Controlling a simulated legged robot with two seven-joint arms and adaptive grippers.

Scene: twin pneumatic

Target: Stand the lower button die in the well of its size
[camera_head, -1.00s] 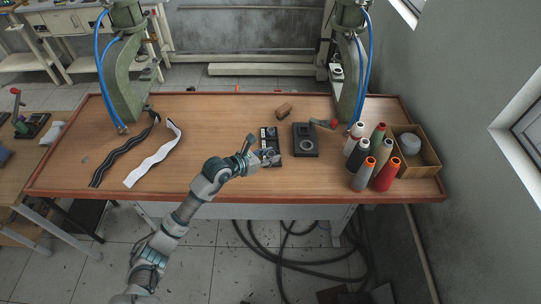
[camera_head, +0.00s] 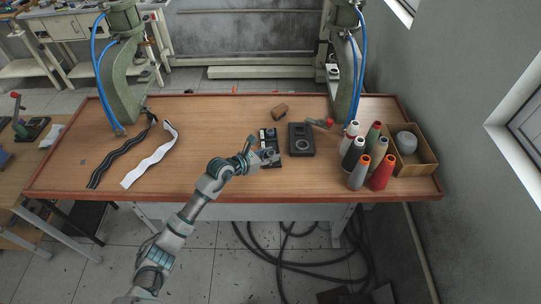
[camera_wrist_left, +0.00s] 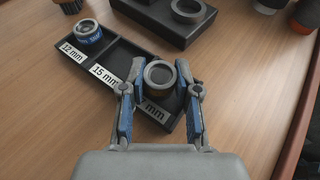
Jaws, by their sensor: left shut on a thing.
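My left gripper (camera_wrist_left: 160,88) is shut on a grey ring-shaped die (camera_wrist_left: 160,74), with one blue-sided finger on each side of it. The die is at the near end of a dark tray (camera_wrist_left: 117,58), over the end well. I cannot tell whether it touches the well floor. The tray's labels read 12 mm, 15 mm and a partly hidden mm figure beside the end well. A second die (camera_wrist_left: 88,33) with a blue band stands in the 12 mm well; the 15 mm well looks empty. In the head view the left gripper (camera_head: 262,158) is at the tray (camera_head: 268,135).
Thread cones (camera_head: 382,172) and a cardboard box (camera_head: 423,159) stand farther right. Two ribbons (camera_head: 150,158) lie left; table between is clear.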

